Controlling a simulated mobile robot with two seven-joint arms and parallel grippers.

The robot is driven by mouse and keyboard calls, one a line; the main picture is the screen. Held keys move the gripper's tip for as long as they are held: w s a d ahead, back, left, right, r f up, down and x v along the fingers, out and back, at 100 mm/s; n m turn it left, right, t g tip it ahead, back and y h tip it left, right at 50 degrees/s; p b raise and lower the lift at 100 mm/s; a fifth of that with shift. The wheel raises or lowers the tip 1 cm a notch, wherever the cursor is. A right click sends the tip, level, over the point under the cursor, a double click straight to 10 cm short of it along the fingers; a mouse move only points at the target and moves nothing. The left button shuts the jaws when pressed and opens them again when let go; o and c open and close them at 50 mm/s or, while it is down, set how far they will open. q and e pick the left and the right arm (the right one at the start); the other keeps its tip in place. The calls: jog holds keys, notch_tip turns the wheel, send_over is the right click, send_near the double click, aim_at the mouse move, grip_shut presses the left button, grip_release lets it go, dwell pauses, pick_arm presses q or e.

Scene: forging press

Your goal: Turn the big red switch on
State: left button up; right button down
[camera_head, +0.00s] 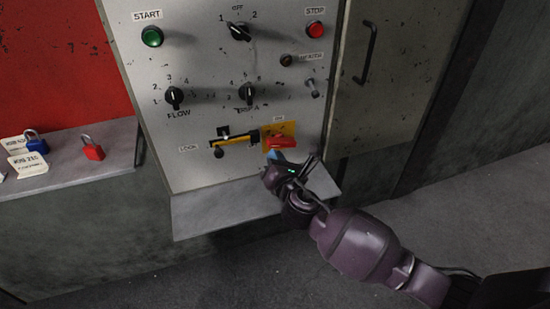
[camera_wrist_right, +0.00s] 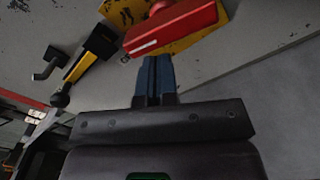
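The big red switch (camera_head: 284,142) is a red handle on a yellow plate (camera_head: 289,128), low on the right part of the grey control panel. Its handle lies roughly level. It fills the top of the right wrist view (camera_wrist_right: 178,27). My right gripper (camera_head: 273,155) is just below the handle in the head view. In the wrist view its blue fingers (camera_wrist_right: 154,78) are together with nothing seen between them. Their tips end at the handle's lower edge; I cannot tell whether they touch it. My left gripper is not in view.
A yellow and black lever (camera_head: 235,138) sits left of the switch. Knobs, a green start button (camera_head: 152,37) and a red stop button (camera_head: 315,29) are above. A sloped ledge (camera_head: 215,211) juts out below. Padlocks (camera_head: 92,148) and tags lie on the left shelf.

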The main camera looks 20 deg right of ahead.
pick_arm(q)
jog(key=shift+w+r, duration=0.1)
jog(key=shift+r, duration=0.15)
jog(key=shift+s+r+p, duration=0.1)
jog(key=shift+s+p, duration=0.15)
jog(key=shift+p, duration=0.05)
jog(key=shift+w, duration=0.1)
dwell(0.5)
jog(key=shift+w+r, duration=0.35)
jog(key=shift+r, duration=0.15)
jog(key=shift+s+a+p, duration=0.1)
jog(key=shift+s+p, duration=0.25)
